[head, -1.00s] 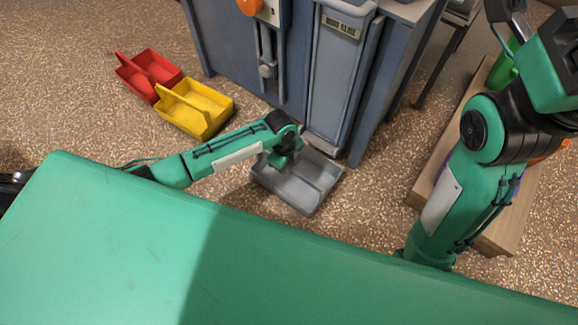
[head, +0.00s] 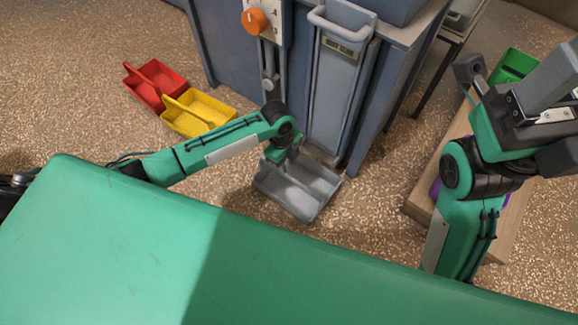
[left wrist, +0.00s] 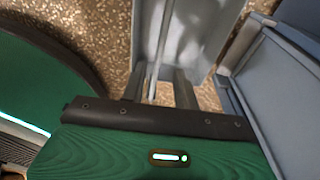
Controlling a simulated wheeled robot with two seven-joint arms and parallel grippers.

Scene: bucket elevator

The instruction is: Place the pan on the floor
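The grey pan (head: 315,183) is at floor level in front of the blue-grey machine in the head view, with a divider bar along its middle. Its inside and bar also show in the left wrist view (left wrist: 195,40). My left gripper (head: 283,160) reaches down at the pan's upper left edge. In the left wrist view its two fingers (left wrist: 158,92) stand apart, with the thin bar between them and a gap visible. My right arm is at the right of the head view; its fingertips are not clear.
The blue-grey machine (head: 338,95) stands just behind the pan. Red (head: 158,82) and yellow (head: 200,112) pans lie on the floor at the left. A wooden platform (head: 420,190) with a green bin (head: 515,64) is at right.

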